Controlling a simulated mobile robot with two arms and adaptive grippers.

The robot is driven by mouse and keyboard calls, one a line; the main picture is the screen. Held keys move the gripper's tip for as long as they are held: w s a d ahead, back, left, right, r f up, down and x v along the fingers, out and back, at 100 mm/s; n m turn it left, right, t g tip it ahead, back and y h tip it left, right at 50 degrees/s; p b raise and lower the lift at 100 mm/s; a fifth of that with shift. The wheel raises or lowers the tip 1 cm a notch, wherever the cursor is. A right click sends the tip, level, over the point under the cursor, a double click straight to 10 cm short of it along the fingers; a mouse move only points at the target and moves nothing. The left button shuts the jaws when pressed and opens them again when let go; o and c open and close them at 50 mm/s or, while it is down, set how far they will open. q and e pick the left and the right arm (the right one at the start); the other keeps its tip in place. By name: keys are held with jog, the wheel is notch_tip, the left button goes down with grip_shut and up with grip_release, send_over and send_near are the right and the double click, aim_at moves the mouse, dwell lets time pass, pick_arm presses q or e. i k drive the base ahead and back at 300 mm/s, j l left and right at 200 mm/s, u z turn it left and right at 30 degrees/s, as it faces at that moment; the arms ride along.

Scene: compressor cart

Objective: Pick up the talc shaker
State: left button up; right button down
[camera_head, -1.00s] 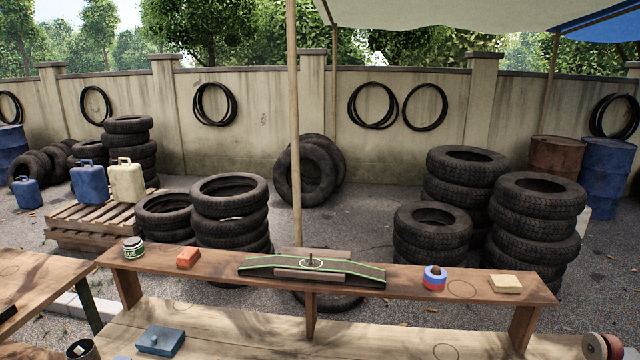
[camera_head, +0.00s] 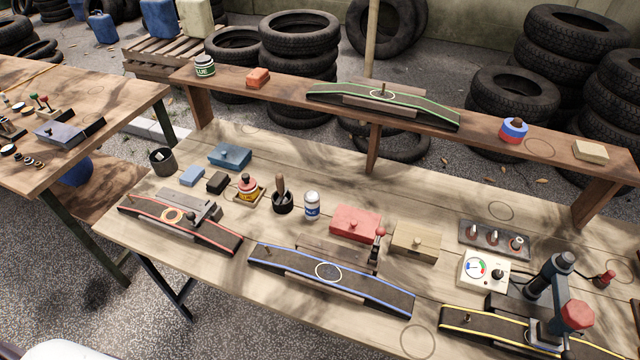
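A small white bottle with a blue label (camera_head: 312,206), which looks like the talc shaker, stands upright on the middle of the wooden workbench (camera_head: 440,345). It stands between a dark pot with a brush handle (camera_head: 283,197) and a red box (camera_head: 355,222), behind the blue-edged strip. Nothing hides it. Neither of my grippers shows in the head view.
Strips edged in red (camera_head: 180,222), blue (camera_head: 330,275) and yellow (camera_head: 500,328) lie along the front. A black clamp with a red knob (camera_head: 560,300) stands right. A raised shelf (camera_head: 540,150) runs behind.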

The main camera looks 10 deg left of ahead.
aim_at(311, 197)
jog(key=k+j+z, duration=0.2)
jog(key=j, duration=0.35)
jog(key=k+j+z, duration=0.2)
jog(key=j, duration=0.35)
jog(key=k+j+z, duration=0.2)
jog(key=k+j, duration=0.2)
jog(key=k+j+z, duration=0.2)
jog(key=j, duration=0.3)
jog(key=k, duration=0.1)
